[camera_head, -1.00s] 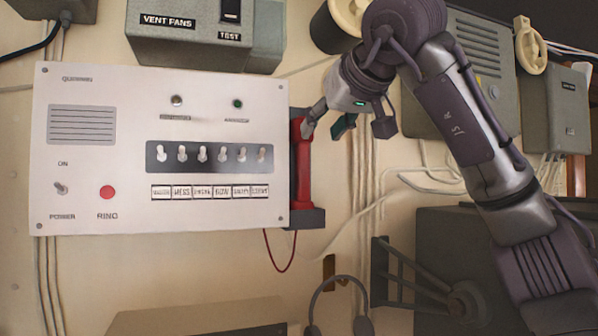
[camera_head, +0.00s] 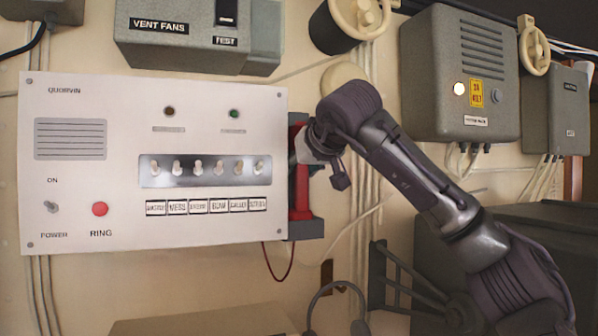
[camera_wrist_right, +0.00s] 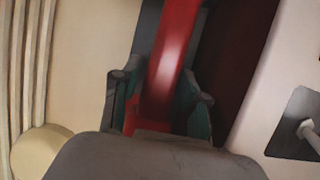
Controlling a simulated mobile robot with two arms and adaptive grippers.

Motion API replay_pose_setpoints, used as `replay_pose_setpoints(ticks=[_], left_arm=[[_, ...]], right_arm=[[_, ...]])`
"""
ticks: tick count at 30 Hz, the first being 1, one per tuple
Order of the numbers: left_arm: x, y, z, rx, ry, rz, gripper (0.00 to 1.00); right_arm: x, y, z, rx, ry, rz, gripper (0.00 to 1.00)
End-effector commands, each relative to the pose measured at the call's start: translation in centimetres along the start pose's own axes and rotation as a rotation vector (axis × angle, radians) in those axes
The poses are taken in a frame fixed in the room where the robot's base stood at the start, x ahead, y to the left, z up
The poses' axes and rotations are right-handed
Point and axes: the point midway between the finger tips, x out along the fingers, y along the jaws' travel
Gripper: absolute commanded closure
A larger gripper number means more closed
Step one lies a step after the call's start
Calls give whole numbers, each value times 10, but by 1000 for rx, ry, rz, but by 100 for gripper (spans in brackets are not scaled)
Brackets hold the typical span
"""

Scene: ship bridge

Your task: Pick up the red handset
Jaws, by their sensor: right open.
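The red handset (camera_head: 300,198) hangs upright in its grey cradle (camera_head: 306,230) on the right side of the white intercom panel. Its upper part is partly hidden behind my right wrist in the head view. My right gripper (camera_head: 308,150) is at the handset's upper half. In the right wrist view the handset (camera_wrist_right: 174,50) runs between the two open fingers, one on each side. The fingers are not closed on it, and I cannot tell whether either touches it. My left gripper is not in view.
The white panel (camera_head: 120,130) with switches and a red ring button is close to the left of the handset. Grey boxes (camera_head: 460,75) are on the wall at right. A dark bracket (camera_head: 378,275) and a headset (camera_head: 335,290) are below. Cables run down the wall.

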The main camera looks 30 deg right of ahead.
Motion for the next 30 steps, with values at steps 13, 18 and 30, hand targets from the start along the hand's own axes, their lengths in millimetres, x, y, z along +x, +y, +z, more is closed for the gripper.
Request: replay_pose_setpoints(ticks=[13, 18, 30], left_arm=[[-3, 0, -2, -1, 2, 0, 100], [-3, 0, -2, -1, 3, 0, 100], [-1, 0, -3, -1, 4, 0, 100]], right_arm=[[9, 0, 1, 1, 0, 0, 76], [8, 0, 0, 1, 2, -1, 100], [5, 0, -8, 1, 3, -1, 100]])
